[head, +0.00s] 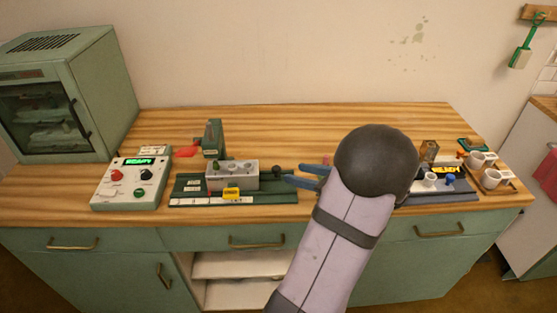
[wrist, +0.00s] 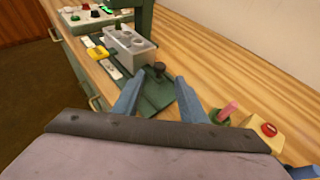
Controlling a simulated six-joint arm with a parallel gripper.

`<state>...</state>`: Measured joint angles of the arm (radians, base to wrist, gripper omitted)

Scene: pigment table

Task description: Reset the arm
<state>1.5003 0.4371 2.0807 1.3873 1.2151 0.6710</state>
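My gripper (head: 305,177) is over the right part of the wooden table, its blue fingers pointing left, just past the right end of a green base plate. In the wrist view my gripper (wrist: 160,97) has its two fingers spread apart with nothing between them; a dark round knob (wrist: 159,69) on the green base plate (wrist: 157,98) shows beyond the tips. A grey block with round holes (head: 232,176) stands on that plate, with a yellow tag (head: 232,193) at its front. My arm hides part of the table behind it.
A control box (head: 131,184) with a lit green display stands left, near a green cabinet (head: 68,95). White cups (head: 476,159) and a dark tray (head: 440,194) stand right. A pink-topped peg (wrist: 228,111) and a red-button box (wrist: 265,135) lie right of my fingers. The table's back is clear.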

